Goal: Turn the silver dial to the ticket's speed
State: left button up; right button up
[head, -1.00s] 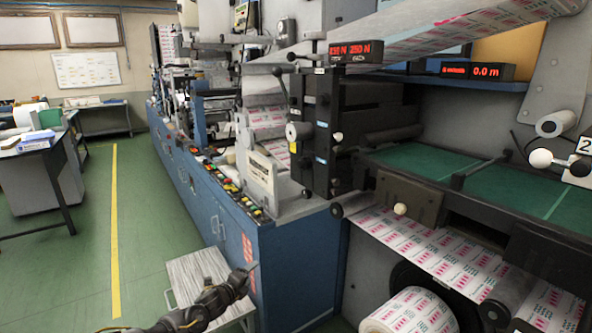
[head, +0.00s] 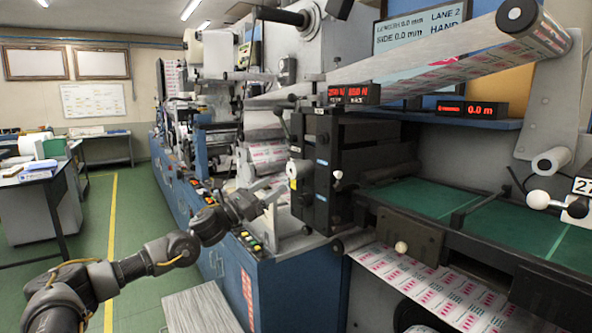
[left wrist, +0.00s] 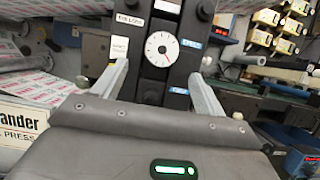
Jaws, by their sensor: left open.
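The silver dial (head: 299,168) sits on the left side of the black control column (head: 322,172) in the head view. My left gripper (head: 280,188) is raised just left of and below the dial. Its two fingers (left wrist: 161,76) are open and empty, apart from the dial, which appears between them and beyond. I cannot make out the speed ticket. My right gripper is not in view.
Blue and white labels surround the dial. Red displays (head: 354,93) and a lane screen (head: 419,33) stand above. A white-knobbed lever (head: 538,199) is at right. The green floor aisle is free.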

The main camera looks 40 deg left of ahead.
aim_at(291, 172)
pick_arm(q)
jog(key=p+x, duration=0.4)
jog(key=x, duration=0.4)
jog(key=shift+r, duration=0.15)
jog(key=shift+w+d+r, duration=0.1)
jog(key=shift+w+d, duration=0.15)
jog(key=shift+w, duration=0.5)
jog(key=shift+c, duration=0.9)
jog(key=c, duration=0.8)
jog(key=shift+n, duration=0.4)
